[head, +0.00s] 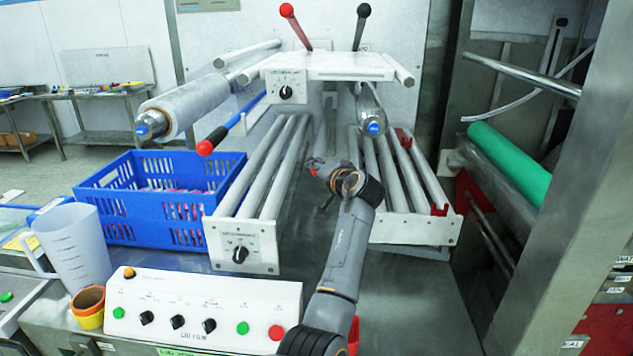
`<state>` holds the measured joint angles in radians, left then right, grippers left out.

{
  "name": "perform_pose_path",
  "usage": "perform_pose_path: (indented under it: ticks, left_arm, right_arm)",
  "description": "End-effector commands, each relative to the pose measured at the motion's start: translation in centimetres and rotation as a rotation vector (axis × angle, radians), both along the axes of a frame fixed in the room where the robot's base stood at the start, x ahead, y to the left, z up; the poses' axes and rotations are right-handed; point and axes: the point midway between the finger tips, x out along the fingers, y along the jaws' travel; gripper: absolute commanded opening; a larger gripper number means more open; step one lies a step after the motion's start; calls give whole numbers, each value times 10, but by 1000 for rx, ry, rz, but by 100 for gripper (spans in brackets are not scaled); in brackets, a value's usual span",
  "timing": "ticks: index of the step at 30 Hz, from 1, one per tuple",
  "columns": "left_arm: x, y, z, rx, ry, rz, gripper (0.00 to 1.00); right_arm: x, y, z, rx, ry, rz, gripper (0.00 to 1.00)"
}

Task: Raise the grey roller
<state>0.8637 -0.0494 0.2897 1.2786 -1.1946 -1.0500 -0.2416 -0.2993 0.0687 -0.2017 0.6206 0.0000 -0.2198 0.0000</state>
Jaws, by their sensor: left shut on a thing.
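My left gripper (318,172) is in the middle of the machine, in the gap between two banks of rollers. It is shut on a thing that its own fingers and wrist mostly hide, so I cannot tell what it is. Just left of it runs a sloping bank of long grey rollers (268,165) behind a white end plate with a black knob. Right of it is another bank of grey rollers (390,170) with red end pieces. A shiny grey roller (368,104) with a blue end cap sits above, under the white top plate. My right gripper is not in view.
A blue crate (120,215), a measuring jug (73,245) and a white button panel (205,308) stand at the left and front. A film roll (185,105) and red-knobbed rod (230,130) jut out left. A green roller (510,162) and steel post stand right.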

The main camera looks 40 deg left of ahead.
Motion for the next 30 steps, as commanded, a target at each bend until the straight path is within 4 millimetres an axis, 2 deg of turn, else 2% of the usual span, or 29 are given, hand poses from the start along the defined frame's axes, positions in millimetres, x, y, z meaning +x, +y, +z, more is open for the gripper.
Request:
perform_pose_path:
  ticks: [1,6,18,19,22,30]
  left_arm:
    - [0,0,13,2,-5,-2,0]
    - [0,0,24,1,-3,-1,0]
    - [0,0,25,0,-3,-1,0]
    - [0,0,25,-1,-2,0,31]
    - [0,0,25,-1,-2,0,52]
    - [0,0,24,0,-1,0,54]
  right_arm:
    - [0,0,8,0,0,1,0]
    - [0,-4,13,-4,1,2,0]
    - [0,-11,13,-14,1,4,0]
    - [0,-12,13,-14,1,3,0]
    - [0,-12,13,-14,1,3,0]
    - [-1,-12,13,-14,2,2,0]
